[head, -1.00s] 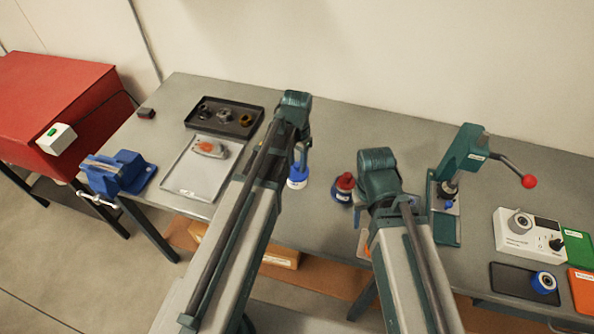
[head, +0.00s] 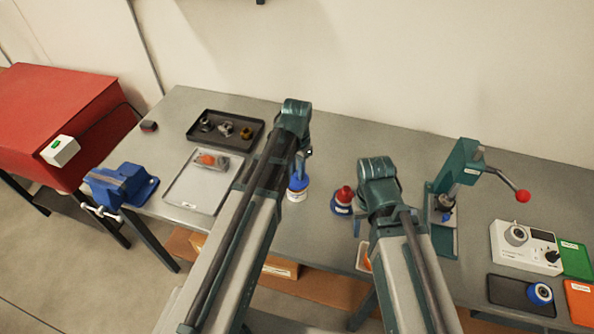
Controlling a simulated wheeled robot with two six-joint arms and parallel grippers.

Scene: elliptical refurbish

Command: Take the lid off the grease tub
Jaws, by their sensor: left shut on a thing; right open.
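The grease tub (head: 297,196), a small white tub with an orange-brown patch, stands on the grey bench left of the middle. Its blue lid (head: 298,183) shows just above the white body. My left gripper (head: 301,172) points down over the tub and is shut on the lid; the arm hides part of both. More white shows beneath the blue than before, but I cannot tell for sure how far the lid is clear of the rim. My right gripper (head: 362,226) is open and empty near the bench front, mostly hidden by its own wrist.
A red-topped container with a blue base (head: 342,201) stands right of the tub. A teal press (head: 457,180) with a red-knobbed lever is farther right. A black parts tray (head: 194,136), a light grey tray (head: 190,193) and a blue vise (head: 121,187) are left.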

